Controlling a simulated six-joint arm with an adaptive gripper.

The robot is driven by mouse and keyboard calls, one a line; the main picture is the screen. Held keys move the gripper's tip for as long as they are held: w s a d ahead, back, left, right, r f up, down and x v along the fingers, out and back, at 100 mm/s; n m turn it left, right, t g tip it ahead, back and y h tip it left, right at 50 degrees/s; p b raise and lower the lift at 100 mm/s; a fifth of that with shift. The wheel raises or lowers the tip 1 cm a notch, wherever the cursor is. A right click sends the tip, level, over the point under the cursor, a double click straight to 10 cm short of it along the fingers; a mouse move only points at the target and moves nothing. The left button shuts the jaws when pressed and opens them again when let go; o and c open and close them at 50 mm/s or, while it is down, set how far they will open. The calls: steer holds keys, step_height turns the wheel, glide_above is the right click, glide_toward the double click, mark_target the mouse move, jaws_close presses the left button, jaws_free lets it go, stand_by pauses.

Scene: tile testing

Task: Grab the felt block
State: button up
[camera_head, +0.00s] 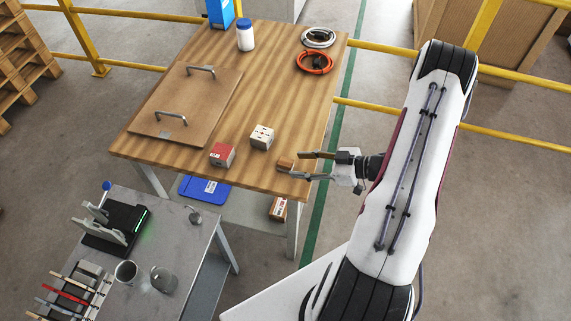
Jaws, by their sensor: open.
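My gripper (291,164) reaches in from the right over the front right corner of the wooden table, with its two fingers open and pointing left. A small brown block (286,163) lies at its fingertips, between or just beyond them; I cannot tell whether they touch it. A whitish cube with dark marks (262,137) stands to the left and farther back. I cannot tell from the picture which of these is felt.
A grey bench (190,245) with tools stands at front left. The table's middle is clear.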

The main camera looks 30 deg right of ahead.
mark_target(291, 163)
steer(key=shift+x, duration=2.6)
steer(key=shift+r, duration=0.1)
steer(key=c, duration=1.2)
